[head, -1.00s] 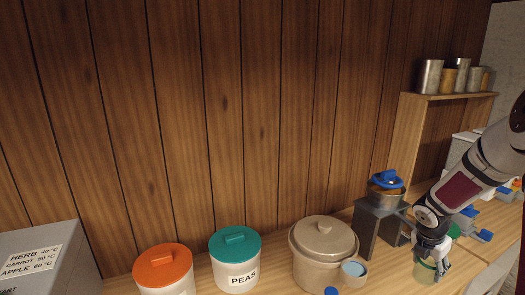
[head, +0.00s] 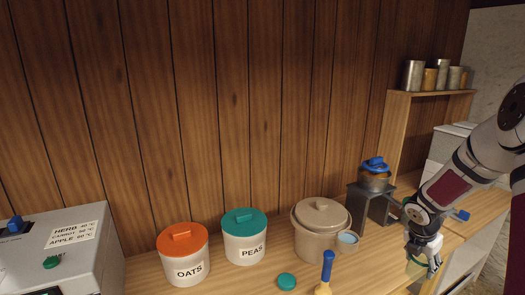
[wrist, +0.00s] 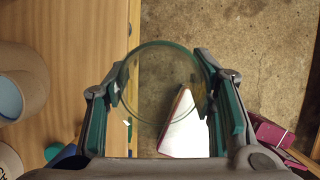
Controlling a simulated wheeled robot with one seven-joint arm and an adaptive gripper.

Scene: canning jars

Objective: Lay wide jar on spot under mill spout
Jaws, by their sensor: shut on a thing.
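The wide jar is clear glass with a greenish rim (wrist: 160,47). It shows faintly in the head view (head: 414,269), low at the right. My gripper (head: 425,255) is shut on it, with one finger on each side of the jar in the wrist view (wrist: 162,97). The jar is near the counter's front edge, with floor beneath most of it in the wrist view. The mill (head: 358,208) has a dark grey stand and a blue-topped hopper, and stands left of and behind my gripper. The spot under its spout cannot be made out.
The peas canister (head: 243,252), oats canister (head: 185,272), a green lid (head: 287,282) and a blue-handled tool (head: 327,268) are further left. A shelf (head: 430,93) holds cans.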

